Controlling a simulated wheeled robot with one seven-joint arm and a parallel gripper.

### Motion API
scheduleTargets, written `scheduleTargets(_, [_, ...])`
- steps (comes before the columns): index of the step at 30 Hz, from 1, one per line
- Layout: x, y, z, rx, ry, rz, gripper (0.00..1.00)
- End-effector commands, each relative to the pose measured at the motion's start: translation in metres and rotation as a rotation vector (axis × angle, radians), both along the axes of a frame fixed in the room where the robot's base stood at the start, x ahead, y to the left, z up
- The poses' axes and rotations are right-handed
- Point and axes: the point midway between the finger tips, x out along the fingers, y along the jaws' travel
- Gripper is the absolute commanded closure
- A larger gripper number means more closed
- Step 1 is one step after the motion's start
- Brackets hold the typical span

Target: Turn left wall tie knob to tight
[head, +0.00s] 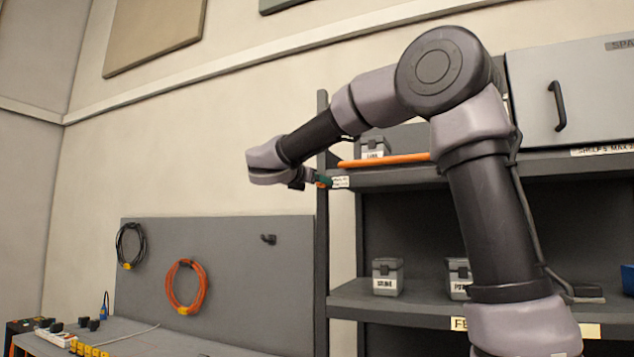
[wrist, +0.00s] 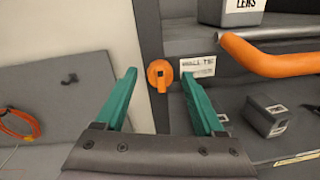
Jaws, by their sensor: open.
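The wall tie knob (wrist: 160,75) is an orange round knob with a dark square centre, on the dark shelf upright, seen in the wrist view. A white label (wrist: 198,66) reading roughly "WALL TIE" sits just right of it; it also shows in the head view (head: 340,182). My gripper (wrist: 160,80) is open, its two green fingers on either side of the knob in the picture and apart from it. In the head view my gripper (head: 323,180) is by the shelf's left upright, where the knob is hidden.
An orange bar (wrist: 265,53) runs along the shelf just right of the label. A grey bin (wrist: 242,10) marked LENS stands above it. A grey pegboard (head: 240,270) with an orange cable coil (head: 187,287) is at left. Open space lies before the shelf's left edge.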

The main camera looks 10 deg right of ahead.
Motion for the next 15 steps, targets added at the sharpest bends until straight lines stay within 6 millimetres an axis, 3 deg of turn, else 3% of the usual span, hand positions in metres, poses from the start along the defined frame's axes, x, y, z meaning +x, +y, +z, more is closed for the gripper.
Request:
scheduleTargets(8, [0.002,-0.0016,-0.0002,0.0,0.0,0.0,0.29])
scheduleTargets(9, [0.0019,-0.0015,-0.0002,0.0,0.0,0.0,0.33])
scheduleTargets(14, [0.0018,-0.0013,-0.0003,0.0,0.0,0.0,0.94])
scheduleTargets(15, [0.0017,-0.0013,-0.0003,0.0,0.0,0.0,1.0])
